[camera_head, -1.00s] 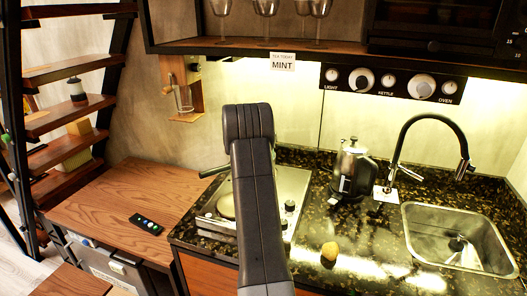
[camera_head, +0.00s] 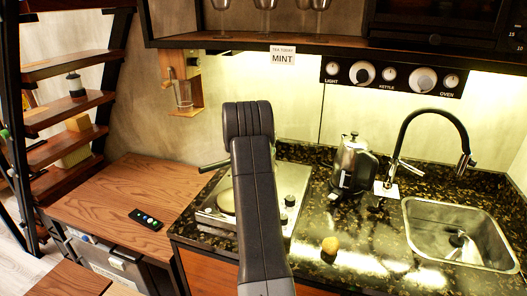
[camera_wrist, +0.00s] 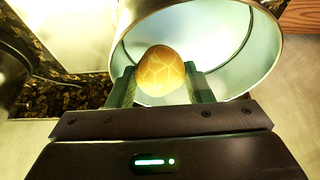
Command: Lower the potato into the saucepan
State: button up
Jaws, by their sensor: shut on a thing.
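In the wrist view my gripper (camera_wrist: 161,84) is shut on a yellow-brown potato (camera_wrist: 161,70) with a pale net-like pattern. The potato is held at the mouth of a pale metal saucepan (camera_wrist: 222,38); I cannot tell how far inside it is. In the head view the saucepan (camera_head: 226,201) shows partly on the hob, left of my arm. My arm hides the gripper and the held potato there.
A small round yellow-brown item (camera_head: 330,245) lies on the dark counter (camera_head: 355,265). A kettle (camera_head: 352,165), a black tap (camera_head: 432,115) and a sink (camera_head: 455,237) are to the right.

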jog(key=shift+f+b, duration=0.65)
jog(key=shift+f, duration=0.45)
dwell(0.3)
jog(key=o, duration=1.1)
jog(key=b+v, duration=0.2)
jog(key=v, duration=1.2)
